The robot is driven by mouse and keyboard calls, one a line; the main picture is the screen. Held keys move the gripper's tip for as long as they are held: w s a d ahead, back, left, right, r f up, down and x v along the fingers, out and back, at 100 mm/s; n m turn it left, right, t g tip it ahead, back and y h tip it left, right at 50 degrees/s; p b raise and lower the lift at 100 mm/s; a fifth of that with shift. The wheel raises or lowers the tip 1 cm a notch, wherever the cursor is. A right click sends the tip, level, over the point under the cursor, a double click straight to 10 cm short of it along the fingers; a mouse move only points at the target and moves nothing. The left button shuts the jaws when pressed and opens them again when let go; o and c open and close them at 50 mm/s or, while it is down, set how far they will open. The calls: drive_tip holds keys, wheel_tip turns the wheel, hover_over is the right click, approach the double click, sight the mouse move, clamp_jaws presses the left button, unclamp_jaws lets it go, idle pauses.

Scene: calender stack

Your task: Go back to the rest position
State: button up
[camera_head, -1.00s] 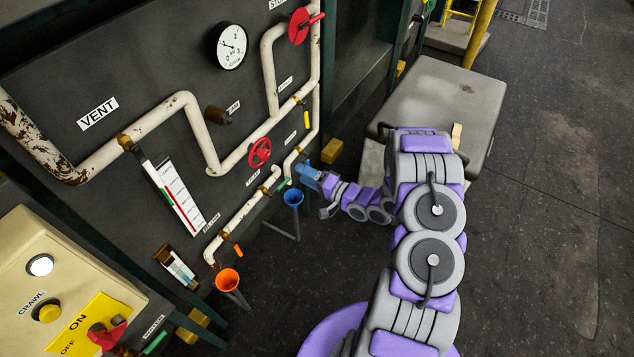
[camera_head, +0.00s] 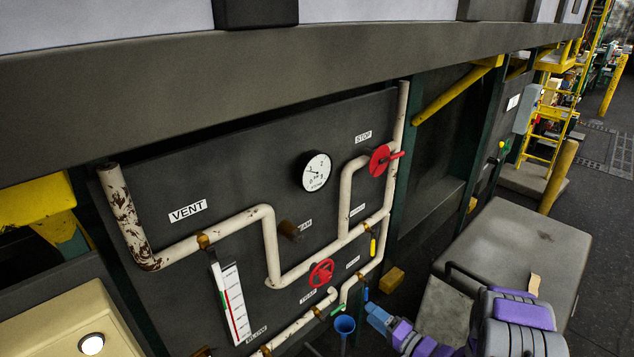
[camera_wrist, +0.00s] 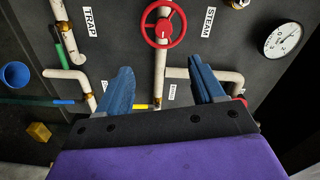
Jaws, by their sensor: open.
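My gripper (camera_wrist: 161,78) shows in the wrist view with its two blue fingers apart and nothing between them. In the head view my gripper (camera_head: 377,316) is at the bottom, in front of the lower right part of the pipe panel (camera_head: 240,170), beside the blue funnel (camera_head: 344,325). In the wrist view a red handwheel (camera_wrist: 163,25) lies beyond the fingers. The yellow-handled valve (camera_wrist: 143,107) appears between the fingers. Whether the fingers touch any pipe cannot be told.
White pipes, a round gauge (camera_head: 313,171) and the red STOP valve (camera_head: 381,160) stand out from the panel. A grey box (camera_head: 510,245) is right of the panel. A heavy beam (camera_head: 250,75) crosses above. Open dark floor lies at far right.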

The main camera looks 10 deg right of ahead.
drive_tip(key=w+d+f+n+g+h+b, duration=0.1)
drive_tip(key=w+d+n+g+h+b, duration=0.35)
drive_tip(key=d+h, duration=0.35)
drive_tip(key=s+d+r+g+h+b, duration=0.2)
drive_tip(key=s+r+g+h+b, duration=0.1)
drive_tip(key=s+r+h+b, duration=0.5)
drive_tip(key=s+a+n+g+y+b, duration=0.1)
drive_tip(key=s+a+g+y, duration=0.1)
drive_tip(key=s+a, duration=0.4)
drive_tip(key=s+a+n+g+y+b, duration=0.1)
drive_tip(key=s+a, duration=0.6)
drive_tip(key=s, duration=1)
drive_tip(key=s+a+n+g+y+b, duration=0.1)
drive_tip(key=s+a+g, duration=0.4)
drive_tip(key=s, duration=0.7)
drive_tip(key=shift+a+g+y+b, duration=0.35)
drive_tip(key=shift+a+y+b, duration=0.45)
drive_tip(key=shift+a+b, duration=0.35)
